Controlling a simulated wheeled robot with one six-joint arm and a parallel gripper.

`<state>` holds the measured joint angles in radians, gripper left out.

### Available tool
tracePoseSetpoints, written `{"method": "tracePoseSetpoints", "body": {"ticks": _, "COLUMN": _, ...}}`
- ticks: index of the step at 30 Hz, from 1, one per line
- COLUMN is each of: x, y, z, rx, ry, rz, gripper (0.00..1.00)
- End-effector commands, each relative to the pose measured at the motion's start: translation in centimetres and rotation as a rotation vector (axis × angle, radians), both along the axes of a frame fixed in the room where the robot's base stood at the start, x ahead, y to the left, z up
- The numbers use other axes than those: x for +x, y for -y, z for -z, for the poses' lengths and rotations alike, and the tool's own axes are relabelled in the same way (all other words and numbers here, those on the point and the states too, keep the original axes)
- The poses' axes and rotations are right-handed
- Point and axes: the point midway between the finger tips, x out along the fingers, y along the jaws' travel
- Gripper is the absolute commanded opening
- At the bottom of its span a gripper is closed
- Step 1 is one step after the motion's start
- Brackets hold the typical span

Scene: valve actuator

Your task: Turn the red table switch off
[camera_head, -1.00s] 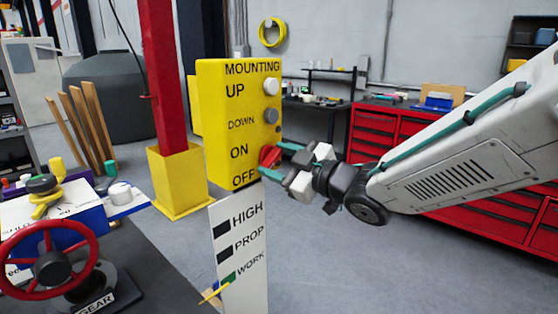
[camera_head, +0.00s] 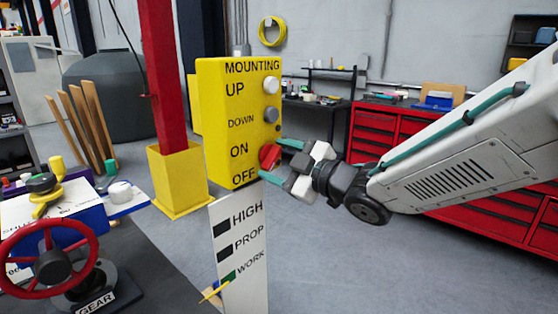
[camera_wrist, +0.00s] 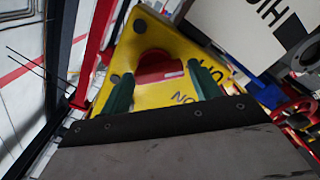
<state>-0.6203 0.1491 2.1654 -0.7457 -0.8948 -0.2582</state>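The red table switch (camera_head: 269,157) is a knob on the right side of the yellow control box (camera_head: 222,130), beside the printed words ON and OFF. It also shows in the wrist view (camera_wrist: 158,68), with a pale mark on its bar. My gripper (camera_head: 277,161) is at the switch, its green fingers one above and one below it in the head view. In the wrist view my gripper (camera_wrist: 163,82) has its fingers apart on either side of the knob, with no clear contact visible.
A white button (camera_head: 271,84) and a grey button (camera_head: 270,115) sit above the switch. A red handwheel (camera_head: 50,262) is at left. Floor to the right of the panel is clear.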

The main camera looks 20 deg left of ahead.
Motion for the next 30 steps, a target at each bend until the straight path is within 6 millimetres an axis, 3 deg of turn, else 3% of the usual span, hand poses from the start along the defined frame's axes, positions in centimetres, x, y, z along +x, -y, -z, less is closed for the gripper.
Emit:
{"method": "tracePoseSetpoints", "body": {"ticks": 11, "x": -0.1, "y": 0.3, "z": -0.1, "rx": 0.001, "ry": 0.001, "rz": 0.000, "gripper": 0.75}}
{"method": "tracePoseSetpoints", "body": {"ticks": 24, "x": -2.5, "y": 6.4, "z": -0.1, "rx": 0.001, "ry": 0.001, "rz": 0.003, "gripper": 0.75}}
{"method": "tracePoseSetpoints", "body": {"ticks": 30, "x": -3.0, "y": 7.2, "z": -0.1, "rx": 0.001, "ry": 0.001, "rz": 0.000, "gripper": 0.75}}
